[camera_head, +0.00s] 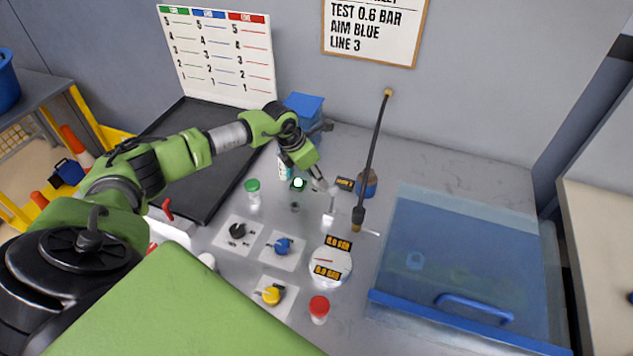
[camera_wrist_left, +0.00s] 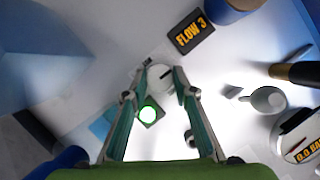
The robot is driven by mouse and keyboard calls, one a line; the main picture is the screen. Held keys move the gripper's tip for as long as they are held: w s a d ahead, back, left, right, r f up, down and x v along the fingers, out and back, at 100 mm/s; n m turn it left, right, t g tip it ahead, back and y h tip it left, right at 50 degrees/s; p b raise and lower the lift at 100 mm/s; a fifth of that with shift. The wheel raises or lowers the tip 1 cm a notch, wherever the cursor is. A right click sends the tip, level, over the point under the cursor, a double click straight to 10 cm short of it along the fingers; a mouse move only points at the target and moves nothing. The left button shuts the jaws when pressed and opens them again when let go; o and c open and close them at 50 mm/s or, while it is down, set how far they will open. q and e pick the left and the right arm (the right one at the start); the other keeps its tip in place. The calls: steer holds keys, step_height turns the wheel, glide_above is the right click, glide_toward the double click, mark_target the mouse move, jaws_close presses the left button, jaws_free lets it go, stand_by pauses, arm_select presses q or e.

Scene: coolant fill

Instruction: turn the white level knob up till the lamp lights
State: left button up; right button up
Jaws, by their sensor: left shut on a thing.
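The white level knob (camera_wrist_left: 160,77) is round with a dark mark and sits between my left fingertips in the left wrist view. My left gripper (camera_wrist_left: 159,82) is shut on it, with a finger on each side. In the head view my left gripper (camera_head: 321,186) reaches down to the panel and mostly hides the knob. My right gripper is not in view.
A FLOW 3 label (camera_head: 345,184) lies beside the knob. A black hose (camera_head: 373,150) stands to the right. A clear blue-edged box (camera_head: 455,304) fills the right.

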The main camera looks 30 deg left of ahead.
arm_select(q)
steer(key=shift+m+b, duration=0.3)
steer(key=shift+m, duration=0.1)
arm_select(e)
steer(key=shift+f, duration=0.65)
arm_select(q)
steer(key=o, duration=1.1)
steer(key=shift+r, duration=0.1)
steer(key=v, duration=1.2)
steer(key=shift+a, duration=0.2)
